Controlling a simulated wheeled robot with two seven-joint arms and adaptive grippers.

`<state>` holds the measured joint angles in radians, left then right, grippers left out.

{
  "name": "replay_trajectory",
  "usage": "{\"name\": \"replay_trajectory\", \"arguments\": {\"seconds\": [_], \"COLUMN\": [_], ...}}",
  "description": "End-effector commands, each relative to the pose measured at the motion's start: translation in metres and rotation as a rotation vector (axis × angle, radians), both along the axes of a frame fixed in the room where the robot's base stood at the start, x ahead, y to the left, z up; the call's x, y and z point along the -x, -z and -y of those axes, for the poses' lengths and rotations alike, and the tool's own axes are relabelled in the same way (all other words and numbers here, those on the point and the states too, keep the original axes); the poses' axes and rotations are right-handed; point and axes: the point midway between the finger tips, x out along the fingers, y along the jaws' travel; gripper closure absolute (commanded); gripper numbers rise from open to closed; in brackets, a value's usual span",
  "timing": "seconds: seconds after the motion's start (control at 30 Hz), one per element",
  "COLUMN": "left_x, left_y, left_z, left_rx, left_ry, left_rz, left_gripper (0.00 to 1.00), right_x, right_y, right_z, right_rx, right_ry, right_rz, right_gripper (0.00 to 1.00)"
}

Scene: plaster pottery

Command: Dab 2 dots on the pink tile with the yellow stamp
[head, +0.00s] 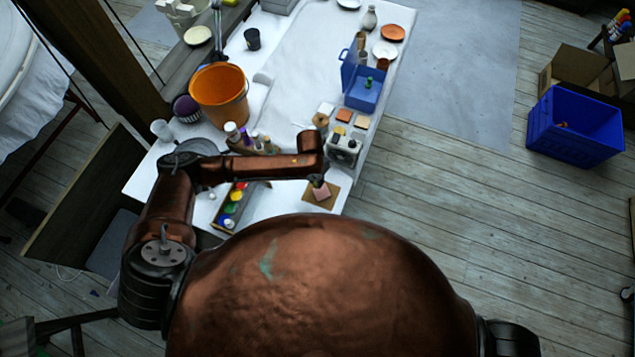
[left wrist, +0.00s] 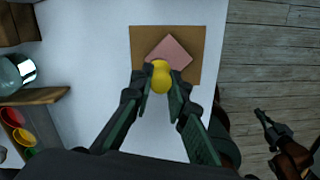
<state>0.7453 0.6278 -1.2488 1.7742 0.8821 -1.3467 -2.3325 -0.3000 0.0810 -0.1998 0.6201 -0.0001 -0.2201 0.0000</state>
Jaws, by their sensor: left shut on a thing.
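My left gripper (head: 318,182) is over the near end of the white table. In the left wrist view its two fingers (left wrist: 161,84) are shut on the yellow stamp (left wrist: 160,76), whose rounded top shows between the tips. The pink tile (left wrist: 170,48) lies turned on a brown board (left wrist: 142,38), just beyond the stamp in that view. The tile also shows in the head view (head: 322,192), partly under the gripper. I cannot tell whether the stamp touches the tile. No dots show on the visible part. My right gripper (left wrist: 266,124) shows small over the floor at the right.
A paint tray (head: 233,204) with several colours lies left of the board. Several bottles (head: 240,138), an orange bucket (head: 220,92) and a blue bin (head: 362,92) stand farther back. The table's right edge is close to the board, with open floor beyond.

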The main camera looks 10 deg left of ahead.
Motion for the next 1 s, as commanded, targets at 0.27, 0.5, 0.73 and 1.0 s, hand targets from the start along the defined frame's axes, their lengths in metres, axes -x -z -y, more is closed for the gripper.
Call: {"name": "replay_trajectory", "arguments": {"seconds": [0.27,0.5,0.73,1.0], "left_x": [0.000,0.000,0.000,0.000], "left_y": [0.010,0.024,0.035,0.037], "left_z": [0.000,0.000,0.000,0.000], "left_rx": [0.000,-0.001,0.000,0.000], "left_ry": [0.000,0.001,0.000,0.000], "left_rz": [0.000,0.000,0.000,0.000], "left_gripper": [1.00,1.00,1.00,1.00], "right_x": [0.000,0.001,0.001,0.001], "right_y": [0.006,0.013,0.019,0.020], "right_z": [-0.003,-0.003,-0.003,-0.002], "right_rx": [-0.003,-0.004,-0.004,-0.002], "right_ry": [0.001,0.001,0.001,0.001], "right_rz": [0.000,-0.001,-0.002,-0.002], "right_gripper": [1.00,1.00,1.00,1.00]}}
